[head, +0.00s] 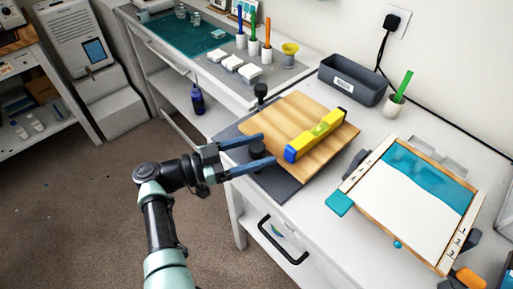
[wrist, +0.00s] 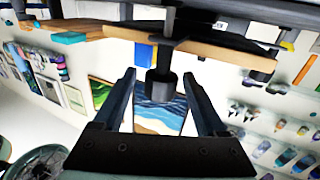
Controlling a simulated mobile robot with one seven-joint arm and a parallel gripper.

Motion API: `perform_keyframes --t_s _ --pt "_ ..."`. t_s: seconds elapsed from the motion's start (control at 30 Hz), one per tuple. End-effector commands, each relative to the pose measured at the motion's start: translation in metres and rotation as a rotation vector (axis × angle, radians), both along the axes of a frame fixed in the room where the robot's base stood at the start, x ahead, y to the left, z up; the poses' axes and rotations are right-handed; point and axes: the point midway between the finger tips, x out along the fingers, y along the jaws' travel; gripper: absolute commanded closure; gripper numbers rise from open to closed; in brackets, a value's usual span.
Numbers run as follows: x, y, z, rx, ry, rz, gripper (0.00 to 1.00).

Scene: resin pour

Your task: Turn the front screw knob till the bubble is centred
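A wooden board (head: 275,115) stands on a dark grey mat on the white bench. A yellow spirit level (head: 328,127) with a blue end lies across the board; its vial is too small to tell where the bubble sits. The front screw knob (head: 257,152) is dark and sits at the board's near edge. My gripper (head: 266,149) is open, with one finger on each side of this knob. In the wrist view the knob (wrist: 159,86) hangs between the fingers (wrist: 160,75), with a visible gap on both sides.
A framed teal and white panel (head: 408,205) lies to the right of the board. A dark bin (head: 352,80) and a cup with a green stick (head: 394,105) stand behind. A drawer handle (head: 283,243) juts from the bench front. Floor at left is clear.

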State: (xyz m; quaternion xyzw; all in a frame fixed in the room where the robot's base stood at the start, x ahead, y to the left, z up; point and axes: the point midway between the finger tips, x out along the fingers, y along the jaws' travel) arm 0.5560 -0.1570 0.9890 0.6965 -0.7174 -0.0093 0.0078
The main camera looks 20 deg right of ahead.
Motion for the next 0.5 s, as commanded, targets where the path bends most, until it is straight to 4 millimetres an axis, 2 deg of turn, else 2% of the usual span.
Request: perform_keyframes --t_s 0.27,0.37,0.5 --pt "0.001 0.003 0.001 -0.002 -0.004 0.001 0.26" --pt "0.002 0.013 0.001 -0.002 -0.005 0.002 0.26" --pt "0.003 0.041 -0.001 0.000 -0.005 0.006 0.26"
